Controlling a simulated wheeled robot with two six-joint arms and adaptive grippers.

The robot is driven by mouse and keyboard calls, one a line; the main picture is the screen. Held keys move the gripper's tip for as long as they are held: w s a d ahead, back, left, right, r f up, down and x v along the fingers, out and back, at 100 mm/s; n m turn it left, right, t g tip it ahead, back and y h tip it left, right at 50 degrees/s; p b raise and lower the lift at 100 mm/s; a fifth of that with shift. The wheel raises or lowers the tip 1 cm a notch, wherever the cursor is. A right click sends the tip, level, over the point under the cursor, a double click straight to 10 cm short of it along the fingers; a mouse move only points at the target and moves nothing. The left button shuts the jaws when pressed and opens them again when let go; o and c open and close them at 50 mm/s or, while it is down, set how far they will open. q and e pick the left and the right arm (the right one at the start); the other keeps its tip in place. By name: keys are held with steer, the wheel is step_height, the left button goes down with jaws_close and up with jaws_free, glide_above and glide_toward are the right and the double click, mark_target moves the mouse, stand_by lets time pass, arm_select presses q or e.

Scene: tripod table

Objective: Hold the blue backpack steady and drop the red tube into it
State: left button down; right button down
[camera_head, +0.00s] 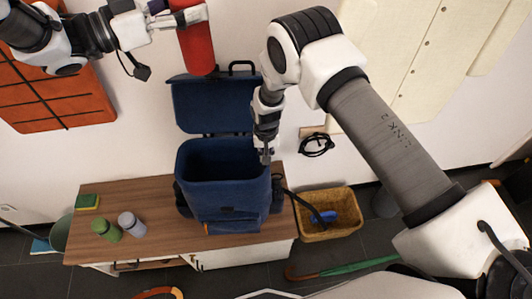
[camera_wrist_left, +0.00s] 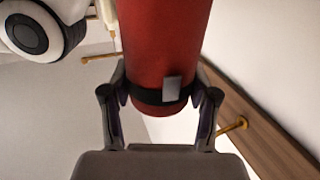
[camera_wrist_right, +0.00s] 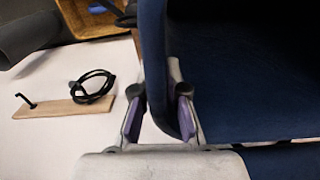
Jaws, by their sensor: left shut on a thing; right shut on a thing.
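The blue backpack (camera_head: 225,200) stands upright on the wooden cabinet top, its lid (camera_head: 210,105) flipped back and its mouth open upward. My right gripper (camera_head: 265,158) is shut on the right side of the backpack's rim; in the right wrist view the blue rim (camera_wrist_right: 157,70) sits between the fingers (camera_wrist_right: 158,112). My left gripper (camera_head: 190,16) is shut on the red tube (camera_head: 198,48), which hangs upright above and behind the backpack, near the lid's top. In the left wrist view the fingers (camera_wrist_left: 160,105) clasp the tube (camera_wrist_left: 163,45) at a black strap. The backpack's inside is dark.
A green bottle (camera_head: 106,230), a grey bottle (camera_head: 131,225) and a sponge (camera_head: 87,202) stand on the cabinet top (camera_head: 160,200) at left. A wicker basket (camera_head: 327,232) with a blue item is at right. A black cable (camera_head: 316,145) hangs from a wall rack.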

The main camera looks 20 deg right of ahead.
mark_target(201, 68)
arm_select(q)
steer(key=shift+f, duration=6.4)
steer(key=shift+c, duration=1.1)
jaws_free()
steer(key=v, duration=1.2)
arm_select(e)
steer(key=c, duration=1.1)
jaws_free()
steer(key=shift+c, duration=0.2)
